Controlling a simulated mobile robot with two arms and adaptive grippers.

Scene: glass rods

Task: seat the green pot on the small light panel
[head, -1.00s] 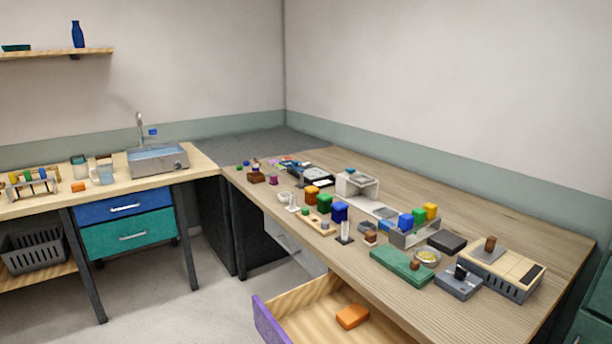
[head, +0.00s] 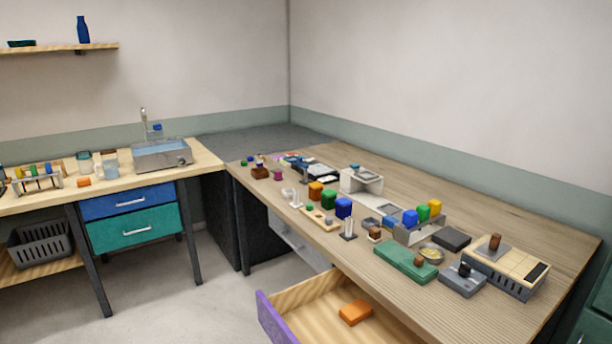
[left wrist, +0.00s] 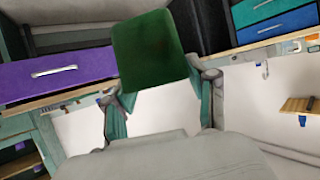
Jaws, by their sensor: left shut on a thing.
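In the left wrist view my left gripper (left wrist: 162,86) is shut on the green pot (left wrist: 150,48), which shows as a dark green block with rounded corners between the two fingers. The pot is held up in the air, clear of any surface that I can see. Neither gripper shows in the head view. I cannot single out the small light panel with certainty among the small flat things on the long wooden table (head: 470,318).
An open drawer (head: 264,318) with a purple front holds an orange block (head: 355,313). The long table carries blue, green and yellow blocks in a grey rack (head: 420,236), a green case (head: 400,262) and a beige device (head: 510,262). The table's front right is bare.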

